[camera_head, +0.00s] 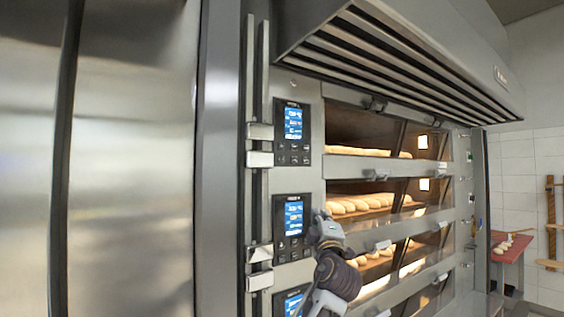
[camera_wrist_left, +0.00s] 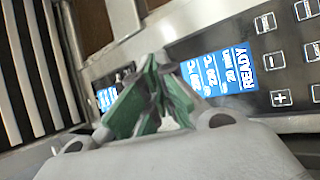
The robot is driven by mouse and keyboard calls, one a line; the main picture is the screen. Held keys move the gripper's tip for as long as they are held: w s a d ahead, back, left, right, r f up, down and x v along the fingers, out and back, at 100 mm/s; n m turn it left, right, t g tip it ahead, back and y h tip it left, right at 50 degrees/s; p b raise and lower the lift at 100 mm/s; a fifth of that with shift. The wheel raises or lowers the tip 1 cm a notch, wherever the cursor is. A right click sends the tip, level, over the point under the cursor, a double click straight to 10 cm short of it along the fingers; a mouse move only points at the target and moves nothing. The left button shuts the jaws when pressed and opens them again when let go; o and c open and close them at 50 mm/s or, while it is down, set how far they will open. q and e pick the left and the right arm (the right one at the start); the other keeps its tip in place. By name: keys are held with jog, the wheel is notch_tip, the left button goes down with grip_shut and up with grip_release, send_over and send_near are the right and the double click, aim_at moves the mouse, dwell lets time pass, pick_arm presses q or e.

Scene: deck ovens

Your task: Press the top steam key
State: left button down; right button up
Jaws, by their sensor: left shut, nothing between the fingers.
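The top control panel (camera_head: 304,148) is black with a lit blue screen and small keys below it. A middle panel (camera_head: 281,247) of the same kind sits under it, and a third panel (camera_head: 281,300) is partly cut off at the bottom. I cannot make out which key is the steam key. My left gripper (camera_head: 320,216) is shut and empty, just right of the middle panel and below the top one. In the left wrist view its green-padded fingers (camera_wrist_left: 158,62) are together before a panel whose screen (camera_wrist_left: 222,72) reads READY. Keys (camera_wrist_left: 282,97) show at the right. Contact is not visible.
Oven decks with bread (camera_head: 360,204) behind glass stand right of the panels. A slatted hood (camera_head: 400,60) juts out above. Vertical rails with brackets (camera_head: 260,145) and a steel cabinet (camera_head: 135,160) are on the left. A red table (camera_head: 512,248) stands far right.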

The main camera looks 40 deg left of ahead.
aim_at(281, 160)
pick_arm(q)
jog(key=s+r+n+y, duration=0.3)
jog(key=r+n, duration=0.1)
jog(key=r, duration=0.4)
jog(key=s+r+n+y, duration=0.2)
jog(key=r+n+y, duration=0.1)
jog(key=r, duration=0.6)
jog(key=w+a+p, duration=0.1)
jog(key=a, duration=0.1)
jog(key=w+a+p, duration=0.1)
jog(key=a, duration=0.2)
jog(key=w+a, duration=0.1)
jog(key=a, duration=0.2)
jog(key=shift+a+f+p, duration=0.15)
jog(key=shift+f+p, duration=0.1)
jog(key=shift+p, duration=0.15)
pick_arm(e)
jog(key=r, duration=0.1)
jog(key=s+a+r, duration=0.1)
jog(key=shift+a+r, duration=0.15)
jog(key=shift+r, duration=0.2)
